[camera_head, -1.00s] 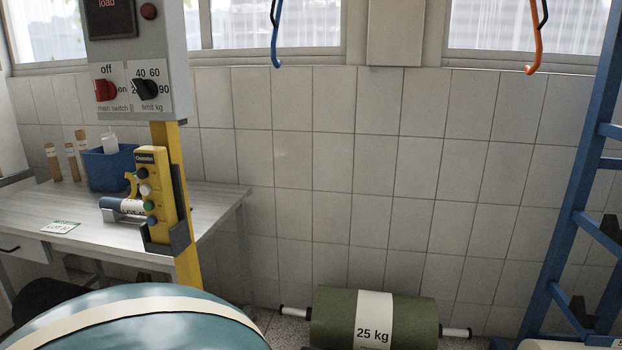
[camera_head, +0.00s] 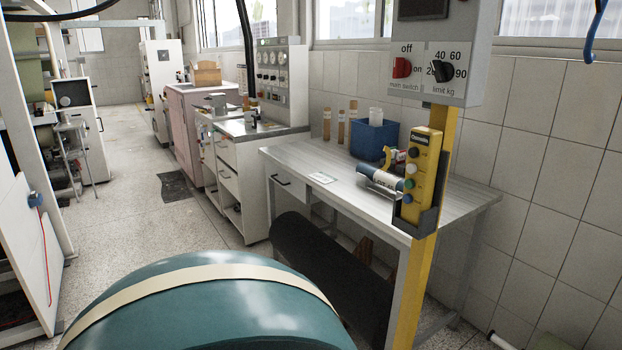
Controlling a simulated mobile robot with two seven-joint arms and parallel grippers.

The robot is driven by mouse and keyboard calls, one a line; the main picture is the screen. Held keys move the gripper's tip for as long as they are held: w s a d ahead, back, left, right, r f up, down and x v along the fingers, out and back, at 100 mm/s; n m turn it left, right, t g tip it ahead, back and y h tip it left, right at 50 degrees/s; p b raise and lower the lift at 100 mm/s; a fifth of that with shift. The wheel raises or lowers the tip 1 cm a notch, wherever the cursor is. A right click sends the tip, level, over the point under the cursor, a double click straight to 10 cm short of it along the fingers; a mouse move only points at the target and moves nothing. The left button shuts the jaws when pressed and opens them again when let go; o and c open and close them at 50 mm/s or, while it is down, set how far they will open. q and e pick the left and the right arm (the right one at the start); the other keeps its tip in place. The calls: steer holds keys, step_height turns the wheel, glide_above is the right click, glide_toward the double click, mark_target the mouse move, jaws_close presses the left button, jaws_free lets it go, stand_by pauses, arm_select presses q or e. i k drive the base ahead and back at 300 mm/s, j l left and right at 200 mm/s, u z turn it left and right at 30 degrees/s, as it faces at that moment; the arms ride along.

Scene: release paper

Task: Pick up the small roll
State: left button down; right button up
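A small roll (camera_head: 379,177), dark blue-grey with a pale label, lies on the grey table (camera_head: 462,205) in the middle right of the view. Its right end is partly hidden behind the yellow control pendant (camera_head: 420,170) on the yellow post. It seems to rest in a metal holder, but I cannot tell clearly. Neither of my grippers is in view.
A large teal roll (camera_head: 215,315) with a cream band fills the foreground. The yellow post (camera_head: 415,290) stands before the table. A blue bin (camera_head: 374,139) and upright brown tubes stand on the table. A dark roll (camera_head: 325,265) lies below. The floor (camera_head: 130,225) at left is open.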

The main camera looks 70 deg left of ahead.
mark_target(390, 181)
steer(key=u, duration=1.65)
steer(key=i+j+z, duration=0.15)
steer(key=z, duration=0.2)
steer(key=i+j+z, duration=0.15)
steer(key=z, duration=0.25)
steer(key=i+j+z, duration=0.1)
steer(key=j+z, duration=0.25)
steer(key=i+j+z, duration=0.2)
steer(key=j, duration=0.3)
steer(key=j+z, duration=0.2)
steer(key=j, duration=0.3)
steer(key=i+j, duration=0.1)
steer(key=j, duration=0.6)
steer(key=i+j+z, duration=0.1)
steer(key=j, duration=0.6)
steer(key=i+j, duration=0.15)
steer(key=j, duration=0.55)
steer(key=z, duration=0.05)
